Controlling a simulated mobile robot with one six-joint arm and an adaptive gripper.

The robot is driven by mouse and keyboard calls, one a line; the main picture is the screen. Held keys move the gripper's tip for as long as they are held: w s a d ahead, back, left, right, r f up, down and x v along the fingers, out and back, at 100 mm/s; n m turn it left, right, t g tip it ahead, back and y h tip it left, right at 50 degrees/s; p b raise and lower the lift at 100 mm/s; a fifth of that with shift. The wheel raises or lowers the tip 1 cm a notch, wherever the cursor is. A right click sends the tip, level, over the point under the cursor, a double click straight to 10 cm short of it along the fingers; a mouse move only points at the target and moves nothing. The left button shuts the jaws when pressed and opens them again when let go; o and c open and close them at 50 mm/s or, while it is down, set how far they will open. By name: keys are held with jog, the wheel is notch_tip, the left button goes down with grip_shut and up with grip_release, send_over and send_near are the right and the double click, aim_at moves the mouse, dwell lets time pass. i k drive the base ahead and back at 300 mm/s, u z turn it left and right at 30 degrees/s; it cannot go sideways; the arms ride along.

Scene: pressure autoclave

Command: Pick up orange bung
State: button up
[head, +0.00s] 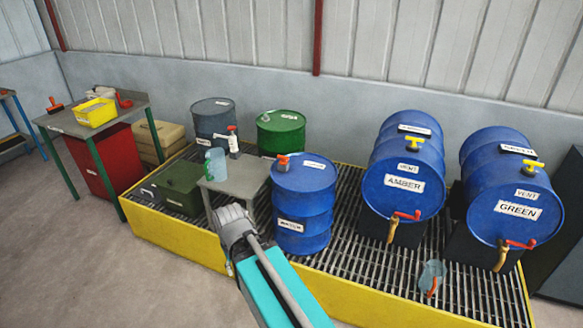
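An orange piece (283,162), which looks like the orange bung, stands on the top of the upright blue drum (302,205) labelled WATER, near the left of its rim. It is small here, and I cannot tell whether it is seated in an opening. My teal and grey arm reaches up from the bottom of the head view and ends in a grey joint in front of the yellow-edged grating, left of and below the WATER drum. My gripper's fingers do not show, and nothing is seen touching the orange piece.
Lying blue drums AMBER (404,182) and GREEN (517,208) have red-handled taps. A jug (432,276) sits on the grating. A small grey table (240,180) holds another jug (215,166) and a bottle (233,142). Grey (214,125) and green (281,133) drums stand behind.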

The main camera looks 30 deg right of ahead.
aim_at(283, 162)
jog(key=z, duration=1.15)
jog(key=i, duration=1)
